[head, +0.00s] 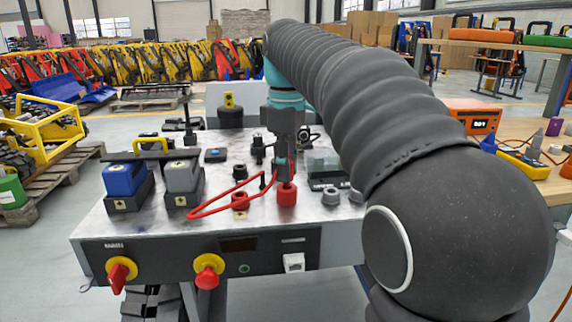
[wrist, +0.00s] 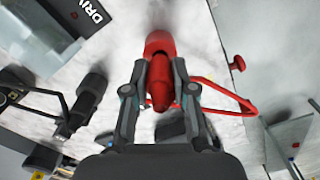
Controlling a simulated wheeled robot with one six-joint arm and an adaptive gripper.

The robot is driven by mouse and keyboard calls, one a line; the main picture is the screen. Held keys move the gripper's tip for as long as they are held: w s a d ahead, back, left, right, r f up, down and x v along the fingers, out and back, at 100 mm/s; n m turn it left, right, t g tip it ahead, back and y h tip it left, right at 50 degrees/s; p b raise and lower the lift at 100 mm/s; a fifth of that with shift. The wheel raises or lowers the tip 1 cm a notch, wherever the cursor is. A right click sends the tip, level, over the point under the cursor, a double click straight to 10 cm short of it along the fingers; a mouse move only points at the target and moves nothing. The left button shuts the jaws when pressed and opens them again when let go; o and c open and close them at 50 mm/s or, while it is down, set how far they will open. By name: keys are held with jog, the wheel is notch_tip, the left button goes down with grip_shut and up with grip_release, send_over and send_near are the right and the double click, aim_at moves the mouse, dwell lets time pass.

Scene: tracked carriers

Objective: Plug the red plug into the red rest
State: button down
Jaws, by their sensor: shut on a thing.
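My gripper (head: 283,170) is shut on the red plug (wrist: 160,88), low over the steel top of the bench. In the wrist view both fingers of my gripper (wrist: 158,70) press on the plug's sides. A wider bright red cylinder (head: 287,194) is directly below the fingers; it also shows in the wrist view (wrist: 158,43). I cannot tell whether it is the plug's own lower end or the red rest. A red cable (head: 212,208) loops out to the left. A dark red round socket (head: 240,200) with a yellow label stands to the left, apart from the plug.
Grey round holders (head: 331,197) stand close to the right. A blue carrier block (head: 124,180) and a grey one (head: 183,177) stand on the left. Red knobs (head: 209,270) stick out of the bench front (head: 150,262). Black fittings (head: 258,148) stand behind.

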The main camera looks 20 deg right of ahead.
jog(key=shift+f+b, duration=0.4)
jog(key=shift+f, duration=0.35)
jog(key=c, duration=0.9)
grip_release()
jog(key=shift+o, duration=0.2)
jog(key=shift+r, duration=3.75)
